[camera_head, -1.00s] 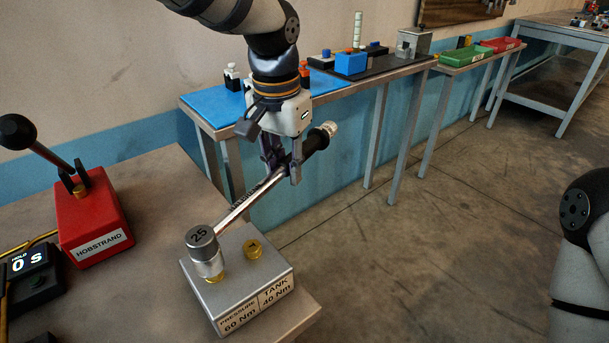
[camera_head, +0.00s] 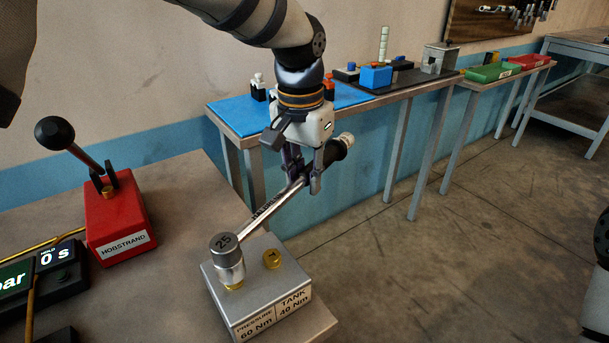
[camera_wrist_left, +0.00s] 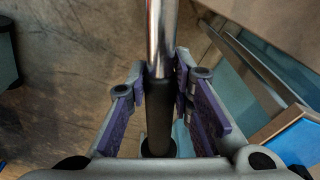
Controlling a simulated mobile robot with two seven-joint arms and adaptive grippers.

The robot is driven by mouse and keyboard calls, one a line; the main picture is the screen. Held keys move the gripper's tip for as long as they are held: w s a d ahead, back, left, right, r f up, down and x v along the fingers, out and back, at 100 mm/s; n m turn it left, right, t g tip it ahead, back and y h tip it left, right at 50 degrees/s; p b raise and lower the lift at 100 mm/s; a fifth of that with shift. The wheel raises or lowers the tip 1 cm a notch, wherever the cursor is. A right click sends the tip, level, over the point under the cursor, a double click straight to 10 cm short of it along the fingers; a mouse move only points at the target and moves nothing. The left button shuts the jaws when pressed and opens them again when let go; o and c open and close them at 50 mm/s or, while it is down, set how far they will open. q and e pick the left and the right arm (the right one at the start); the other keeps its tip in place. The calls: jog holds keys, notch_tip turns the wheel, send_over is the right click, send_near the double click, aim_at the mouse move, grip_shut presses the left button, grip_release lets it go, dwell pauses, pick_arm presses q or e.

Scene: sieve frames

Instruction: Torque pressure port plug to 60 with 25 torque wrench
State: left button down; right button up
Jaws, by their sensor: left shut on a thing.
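The 25 torque wrench (camera_head: 268,212) has a silver shaft, a black handle and a socket head marked 25 (camera_head: 226,256). Its head stands upright over the pressure port plug (camera_head: 234,287), a brass plug mostly hidden under the socket. The plug sits on the grey block (camera_head: 262,298) labelled PRESSURE 60 Nm and TANK 40 Nm. My left gripper (camera_head: 308,184) is shut on the wrench near where the shaft meets the handle. In the left wrist view the handle (camera_wrist_left: 158,115) lies between the purple-padded fingers. My right gripper is out of view.
The brass tank plug (camera_head: 272,260) is uncovered beside the wrench head. A red HOBSTRAND unit (camera_head: 118,225) with a black-knobbed lever and a dark display (camera_head: 60,265) stand at left. Behind is a bench with a blue mat (camera_head: 240,113). Open floor lies at right.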

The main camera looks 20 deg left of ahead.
pick_arm(q)
jog(key=shift+f, duration=0.9)
dwell(0.4)
jog(key=c, duration=2.2)
grip_release()
jog(key=shift+c, duration=0.2)
grip_shut()
jog(key=shift+d, duration=0.2)
jog(key=shift+s+d+m, duration=0.25)
jog(key=shift+d+m, duration=0.25)
jog(key=shift+d, duration=0.05)
jog(key=shift+s+d, duration=0.1)
jog(key=shift+d, duration=0.1)
jog(key=shift+s+d+m, duration=0.25)
jog(key=shift+d+m, duration=0.25)
jog(key=shift+d, duration=0.1)
